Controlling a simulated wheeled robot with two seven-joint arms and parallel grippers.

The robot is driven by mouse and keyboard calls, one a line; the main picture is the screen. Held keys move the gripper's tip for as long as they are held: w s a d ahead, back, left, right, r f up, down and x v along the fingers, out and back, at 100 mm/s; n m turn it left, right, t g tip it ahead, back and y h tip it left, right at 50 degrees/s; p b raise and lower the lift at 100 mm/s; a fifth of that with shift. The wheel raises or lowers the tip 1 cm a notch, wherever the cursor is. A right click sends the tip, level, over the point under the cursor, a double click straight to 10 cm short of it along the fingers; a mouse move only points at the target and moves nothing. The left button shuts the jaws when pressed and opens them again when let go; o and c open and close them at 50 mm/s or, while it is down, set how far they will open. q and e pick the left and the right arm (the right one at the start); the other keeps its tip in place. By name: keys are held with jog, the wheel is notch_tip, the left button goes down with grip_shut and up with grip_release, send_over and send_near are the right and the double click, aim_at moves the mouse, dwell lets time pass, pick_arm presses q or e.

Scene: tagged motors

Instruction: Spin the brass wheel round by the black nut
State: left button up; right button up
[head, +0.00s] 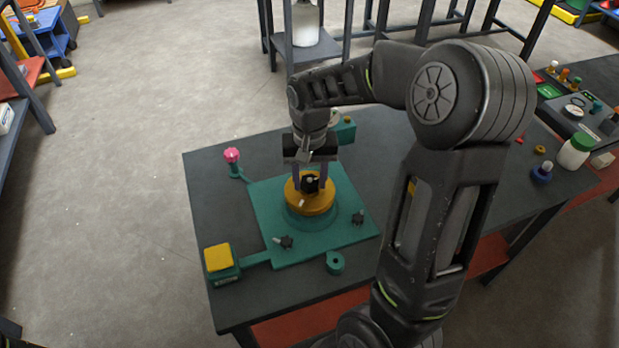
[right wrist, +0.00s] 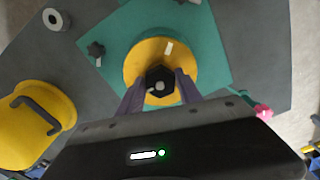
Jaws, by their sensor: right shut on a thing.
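The brass wheel (head: 303,203) is a yellow disc with a pale mark, lying flat on a round green base on the green plate (head: 345,238). The black nut (head: 311,182) stands at the wheel's centre. My right gripper (head: 311,186) points down from above with its fingers on either side of the nut, shut on it. The right wrist view shows the nut (right wrist: 160,82) between the fingertips and the wheel (right wrist: 183,62) around it. The fingers partly hide the wheel's near side in that view. My left gripper is not in view.
A yellow-topped block (head: 218,257) stands at the table's left front, and a pink knob (head: 232,156) at the back left. White bottle (head: 575,150) and small parts lie at right.

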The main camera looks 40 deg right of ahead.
jog(key=m, duration=0.5)
jog(key=shift+m, duration=0.3)
jog(key=m, duration=0.6)
jog(key=shift+p, duration=0.3)
jog(key=o, duration=1.3)
jog(key=n, duration=1)
jog(key=shift+n, duration=0.3)
jog(key=n, duration=0.4)
